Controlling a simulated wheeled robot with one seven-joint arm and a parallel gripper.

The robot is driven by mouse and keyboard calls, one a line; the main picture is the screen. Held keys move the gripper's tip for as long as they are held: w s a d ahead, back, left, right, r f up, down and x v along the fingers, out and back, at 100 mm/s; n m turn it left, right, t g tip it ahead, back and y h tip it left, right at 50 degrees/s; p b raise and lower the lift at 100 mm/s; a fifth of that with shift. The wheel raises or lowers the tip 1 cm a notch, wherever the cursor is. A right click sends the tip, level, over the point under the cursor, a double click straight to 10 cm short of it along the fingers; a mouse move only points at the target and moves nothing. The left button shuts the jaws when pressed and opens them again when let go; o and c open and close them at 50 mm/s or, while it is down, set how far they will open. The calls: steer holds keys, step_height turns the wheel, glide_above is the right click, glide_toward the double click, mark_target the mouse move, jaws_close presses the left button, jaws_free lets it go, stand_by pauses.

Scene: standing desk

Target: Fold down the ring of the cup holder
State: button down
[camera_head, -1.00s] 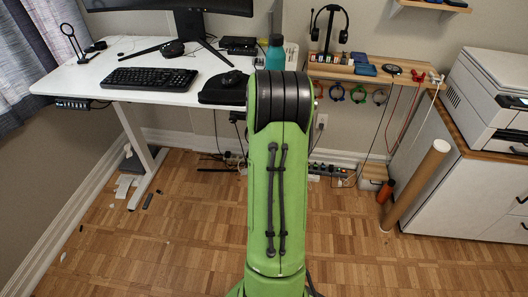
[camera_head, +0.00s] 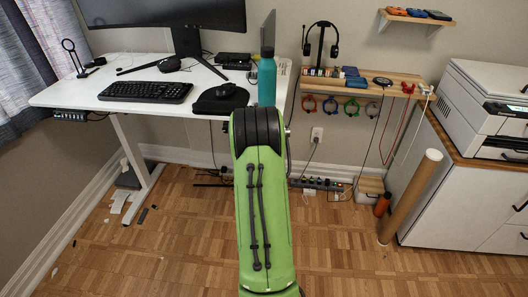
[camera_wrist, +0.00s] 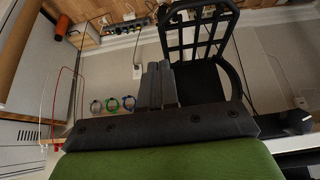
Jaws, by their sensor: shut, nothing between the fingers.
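In the wrist view, a black part with an open slatted frame (camera_wrist: 203,36) and a curved outer edge stands just behind and to the right of my gripper; it looks like the cup holder with its ring. How far the ring is folded is not clear. My gripper (camera_wrist: 158,72) shows its grey fingers shut together, empty, left of the black part. A gap or contact between them cannot be told. In the head view, my green arm hides the gripper and the cup holder near the desk's right end.
A wooden shelf (camera_head: 345,86) with hanging coloured coils lies to the right. Open wooden floor is in front.

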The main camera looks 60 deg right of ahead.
steer(key=shift+w+d+f, duration=0.15)
steer(key=shift+d+f, duration=0.05)
steer(key=shift+d, duration=0.05)
steer(key=shift+r, duration=0.1)
stand_by(0.6)
